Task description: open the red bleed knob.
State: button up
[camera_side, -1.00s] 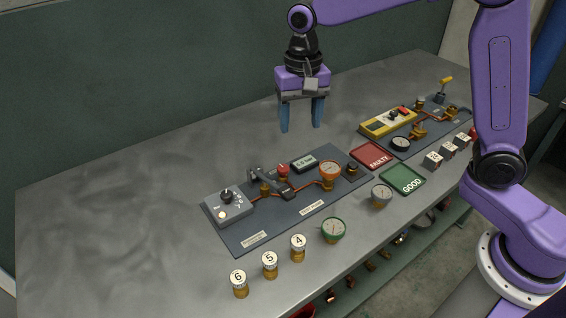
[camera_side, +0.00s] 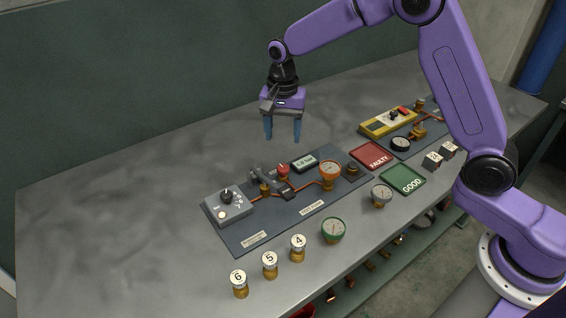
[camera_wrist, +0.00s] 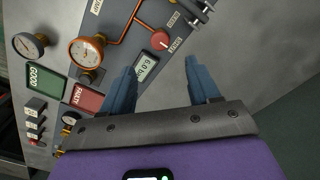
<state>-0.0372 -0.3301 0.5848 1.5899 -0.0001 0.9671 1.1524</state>
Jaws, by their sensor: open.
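The red bleed knob (camera_side: 283,170) stands on the dark panel (camera_side: 237,232), beside the small digital display (camera_side: 304,163). In the wrist view the knob (camera_wrist: 160,40) is a round red cap beyond the fingertips, between the lines of the two fingers. My gripper (camera_side: 283,140) is open and empty, with its blue fingers pointing down. In the side view it hangs above the bench near the panel's back edge, apart from the knob. The gripper's fingers (camera_wrist: 160,66) also show spread in the wrist view. Nothing hides the knob.
An orange gauge (camera_side: 329,170) and a grey box with a dial (camera_side: 229,206) flank the knob on the panel. A red FAULTY tile (camera_side: 371,156) and a green GOOD tile (camera_side: 403,180) lie to the right. The bench behind the panel is clear.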

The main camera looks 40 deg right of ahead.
aim_at(283, 167)
notch_tip(283, 167, down, 10)
jog(key=shift+f, duration=0.15)
dwell(0.4)
jog(key=c, duration=1)
jog(key=shift+c, duration=0.2)
